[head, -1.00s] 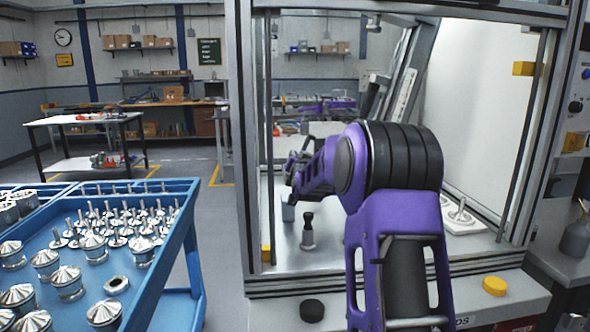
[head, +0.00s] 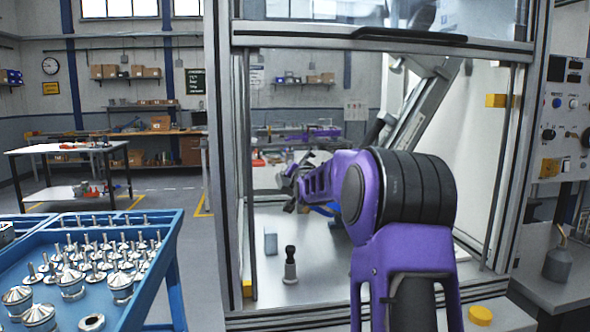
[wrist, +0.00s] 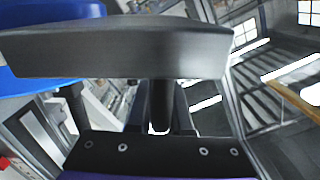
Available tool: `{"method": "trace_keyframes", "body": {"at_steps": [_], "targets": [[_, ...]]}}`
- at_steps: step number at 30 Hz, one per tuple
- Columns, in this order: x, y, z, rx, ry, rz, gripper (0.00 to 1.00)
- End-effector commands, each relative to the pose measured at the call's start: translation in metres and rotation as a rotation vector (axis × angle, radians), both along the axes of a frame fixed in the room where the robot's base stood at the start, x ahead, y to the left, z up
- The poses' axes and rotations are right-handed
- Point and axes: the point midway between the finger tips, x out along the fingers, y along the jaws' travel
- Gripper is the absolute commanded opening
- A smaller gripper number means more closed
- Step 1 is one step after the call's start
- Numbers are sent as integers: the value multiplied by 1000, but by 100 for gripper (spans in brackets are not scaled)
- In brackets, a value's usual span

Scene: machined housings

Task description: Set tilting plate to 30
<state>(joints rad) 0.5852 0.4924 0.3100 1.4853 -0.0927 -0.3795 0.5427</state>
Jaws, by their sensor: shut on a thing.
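My gripper (head: 291,188) is inside the machine's enclosure, at the far end of my purple arm, and is small and partly hidden in the head view. In the wrist view my gripper (wrist: 162,108) is shut on a dark grey bar (wrist: 120,52), which lies crosswise close to the camera and hides much of the fingers. A blue rounded surface (wrist: 40,85) shows behind the bar at the left. A blue piece (head: 326,209) also shows beside my arm in the head view. I cannot make out an angle scale or the plate's tilt.
The enclosure's metal frame (head: 222,170) surrounds my arm. A small dark-topped post (head: 290,265) and a pale block (head: 271,241) stand on its floor. A blue cart (head: 150,262) with several metal parts is at the left. A control panel (head: 565,115) is at the right.

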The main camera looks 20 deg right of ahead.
Motion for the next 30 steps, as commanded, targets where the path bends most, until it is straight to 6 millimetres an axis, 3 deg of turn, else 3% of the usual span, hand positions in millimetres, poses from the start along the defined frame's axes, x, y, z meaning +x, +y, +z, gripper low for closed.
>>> {"method": "trace_keyframes", "body": {"at_steps": [3, 4, 9, 20, 26, 30], "targets": [[-1, -2, 7, -5, -13, -3, 0], [-1, -2, 7, -5, -13, -3, 20], [-1, -2, 6, -4, -10, -4, 47], [-4, -1, 3, -4, -5, -4, 47], [-28, 5, 3, -5, -6, -5, 47], [-56, 13, 3, -6, -5, -5, 47]]}}
